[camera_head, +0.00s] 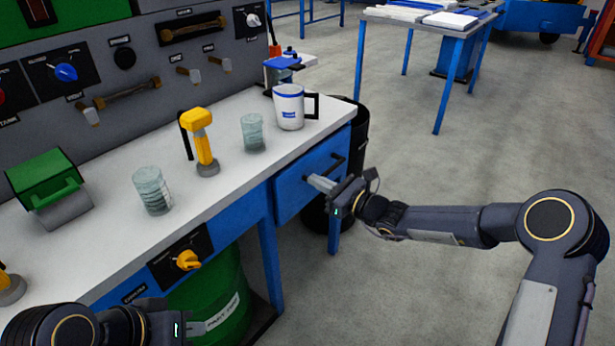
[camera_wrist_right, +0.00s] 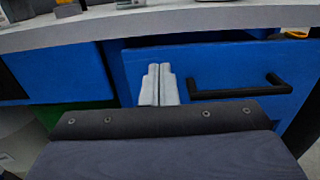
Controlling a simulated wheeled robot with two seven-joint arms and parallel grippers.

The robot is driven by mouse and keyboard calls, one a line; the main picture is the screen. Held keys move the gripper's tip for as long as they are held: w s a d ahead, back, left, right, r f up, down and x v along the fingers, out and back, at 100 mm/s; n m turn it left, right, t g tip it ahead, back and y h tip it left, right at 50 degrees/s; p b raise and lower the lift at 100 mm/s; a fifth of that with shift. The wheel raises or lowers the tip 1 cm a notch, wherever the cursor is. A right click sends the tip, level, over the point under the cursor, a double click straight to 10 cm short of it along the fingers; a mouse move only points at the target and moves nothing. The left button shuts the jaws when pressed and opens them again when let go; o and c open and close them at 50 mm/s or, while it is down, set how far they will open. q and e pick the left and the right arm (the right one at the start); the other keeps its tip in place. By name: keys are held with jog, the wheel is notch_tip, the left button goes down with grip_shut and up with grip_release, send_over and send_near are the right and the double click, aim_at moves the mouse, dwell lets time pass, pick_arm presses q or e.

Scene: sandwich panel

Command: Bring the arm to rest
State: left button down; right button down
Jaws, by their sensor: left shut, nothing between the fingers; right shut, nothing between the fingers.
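My right gripper (camera_head: 322,184) is shut and empty. It is in front of the blue drawer (camera_head: 304,180) of the workbench, left of the drawer's black handle (camera_head: 325,175). In the right wrist view its closed fingers (camera_wrist_right: 159,85) point at the drawer front (camera_wrist_right: 205,70), with the handle (camera_wrist_right: 240,88) to their right. Whether the fingertips touch the drawer front I cannot tell. The right arm (camera_head: 450,225) reaches in from the right. My left gripper (camera_head: 196,328) is shut and empty, low at the bottom edge near the green barrel (camera_head: 222,300).
The white worktop (camera_head: 100,240) holds two glasses (camera_head: 152,190), (camera_head: 253,132), a yellow-handled tool (camera_head: 202,140), a mug (camera_head: 289,105) and a green dispenser (camera_head: 48,185). A yellow knob (camera_head: 188,260) sits on the bench front. A black bin (camera_head: 357,140) stands behind the drawer. The floor on the right is open.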

jog(key=p+v, duration=0.1)
jog(key=v, duration=0.7)
jog(key=s+d+r+n+g+h, duration=0.1)
jog(key=s+r+n+g, duration=0.25)
jog(key=s+n, duration=0.4)
jog(key=s+d+r+n+g+h, duration=0.1)
jog(key=s+d+r+n+g, duration=0.1)
jog(key=s+r+n, duration=0.35)
jog(key=s+d+f+n+t+h, duration=0.1)
jog(key=s+d+f+n+h, duration=0.2)
jog(key=s+d+n+h, duration=0.55)
jog(key=s+d+f+n+t+h, duration=0.1)
jog(key=s+d+f+n, duration=0.3)
jog(key=s, duration=0.9)
notch_tip(320, 180, up, 28)
jog(key=m+p, duration=0.2)
jog(key=p, duration=2.4)
jog(key=shift+w+d+f+g+p, duration=0.25)
jog(key=shift+w+d+g+p, duration=0.1)
jog(key=shift+d+g, duration=0.1)
jog(key=shift+m, duration=0.25)
